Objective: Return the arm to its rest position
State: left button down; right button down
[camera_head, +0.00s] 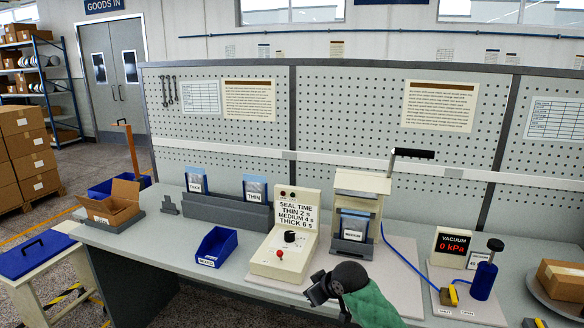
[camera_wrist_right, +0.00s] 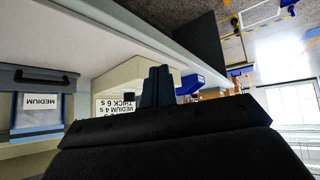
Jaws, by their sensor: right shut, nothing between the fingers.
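My right gripper (camera_head: 317,290) is at the front edge of the bench, in front of the control box, with its black and green wrist coming in from the bottom. In the right wrist view its two dark fingers (camera_wrist_right: 158,86) are together with nothing between them. It touches nothing that I can make out. My left gripper is not in view.
The control box (camera_head: 270,262) with dial and red button stands behind the gripper. The sealer (camera_head: 358,190) holds a MEDIUM pouch. A blue bin (camera_head: 216,246) is to the left; a vacuum gauge (camera_head: 453,244) and blue pump (camera_head: 484,280) are to the right.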

jog(key=s+d+f+m, duration=0.2)
jog(key=s+f, duration=0.6)
jog(key=s, duration=0.4)
jog(key=s+d+f+m+g+h, duration=0.1)
jog(key=s+d+f+m+h, duration=0.3)
jog(key=s, duration=0.6)
jog(key=s+d+f+n+g+y, duration=0.1)
jog(key=s+d, duration=0.4)
jog(key=s, duration=0.6)
jog(key=s+d+f+m+g+h, duration=0.1)
jog(key=s+d+f+m+h, duration=0.3)
jog(key=s, duration=0.6)
notch_tip(320, 180, down, 20)
jog(key=w+a+n+g+y, duration=0.1)
jog(key=w+n+y, duration=0.1)
jog(key=s+f, duration=0.4)
jog(key=f, duration=0.8)
jog(key=s+f+g, duration=0.1)
jog(key=s+f, duration=0.2)
jog(key=f, duration=0.9)
jog(key=shift+s+a+f+n, duration=0.2)
jog(key=shift+s+a+n, duration=0.1)
jog(key=shift+s+a, duration=0.1)
